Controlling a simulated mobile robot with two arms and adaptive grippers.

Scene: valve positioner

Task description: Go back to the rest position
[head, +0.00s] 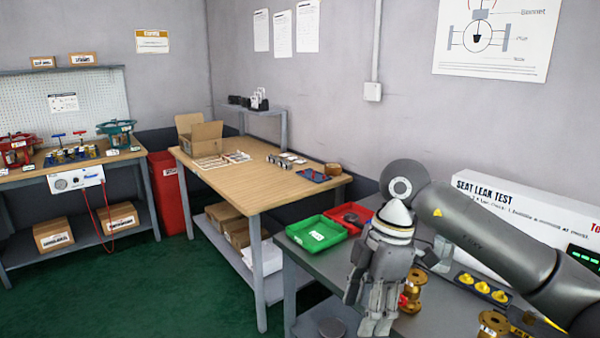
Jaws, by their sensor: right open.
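My right arm reaches in from the right side of the head view. My right gripper (362,313) hangs fingers down in front of the grey test bench's near left part. It is open, and I see nothing held between its fingers. A brass valve part (412,290) with a red detail stands just right of the gripper, partly covered by it; whether they touch cannot be told. My left gripper is not in view.
The grey bench (309,279) holds a green tray (316,234), a red tray (352,216), yellow-topped fittings (482,287) and another brass part (493,323). A white seat leak test panel (520,210) stands behind. A wooden table (240,190) is further left; green floor (170,290) is clear.

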